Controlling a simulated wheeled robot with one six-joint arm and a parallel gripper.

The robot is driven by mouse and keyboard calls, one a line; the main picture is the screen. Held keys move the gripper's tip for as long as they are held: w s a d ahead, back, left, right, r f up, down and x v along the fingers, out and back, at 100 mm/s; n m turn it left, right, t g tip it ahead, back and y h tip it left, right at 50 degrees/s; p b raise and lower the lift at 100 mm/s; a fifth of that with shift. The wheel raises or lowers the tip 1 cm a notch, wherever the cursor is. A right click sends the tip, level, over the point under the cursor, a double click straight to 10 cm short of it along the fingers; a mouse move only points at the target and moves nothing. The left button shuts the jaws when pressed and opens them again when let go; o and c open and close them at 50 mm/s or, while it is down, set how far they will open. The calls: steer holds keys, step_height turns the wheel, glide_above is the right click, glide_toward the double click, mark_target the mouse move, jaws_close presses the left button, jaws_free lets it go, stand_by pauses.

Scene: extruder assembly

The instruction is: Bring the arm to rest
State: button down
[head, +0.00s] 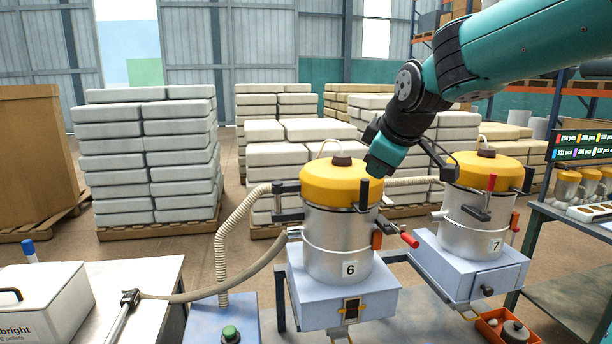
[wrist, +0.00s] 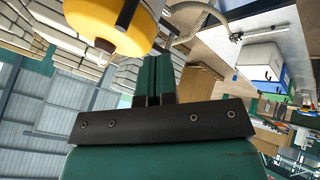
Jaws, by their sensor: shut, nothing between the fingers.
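My gripper (wrist: 155,68) shows in the wrist view with its two teal fingers together and nothing between them. In the head view the teal end of my arm (head: 385,153) hangs beside the right edge of the yellow lid of hopper 6 (head: 340,184); I cannot make out the fingers there or tell whether it touches. The lid also fills the upper left of the wrist view (wrist: 108,24). Hopper 6 is an upright metal cylinder on a pale blue base. Hopper 7 (head: 470,225), with a similar yellow lid, stands to the right.
A ribbed hose (head: 225,235) runs to hopper 6. A white box (head: 45,305) stands on the left table (head: 150,275). An orange bin (head: 507,326) sits low at the right, near a side bench (head: 575,235). Stacked white bags (head: 150,155) stand behind. Open air lies above the hoppers at left.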

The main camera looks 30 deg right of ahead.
steer(key=s+a+f+g+y, duration=0.2)
steer(key=s+a+f, duration=0.15)
steer(key=a, duration=0.45)
steer(key=s+a+f+g+y, duration=0.1)
steer(key=s+a+f+y, duration=0.2)
steer(key=a, duration=0.4)
steer(key=s+a+f+g, duration=0.2)
steer(key=s+a, duration=0.2)
steer(key=s, duration=0.3)
steer(key=s+a+f+g, duration=0.2)
steer(key=s+a, duration=0.2)
steer(key=s, duration=0.3)
steer(key=shift+s+a+y, duration=0.15)
steer(key=shift+a+y, duration=0.1)
steer(key=shift+y, duration=0.05)
steer(key=shift+s+f, duration=0.1)
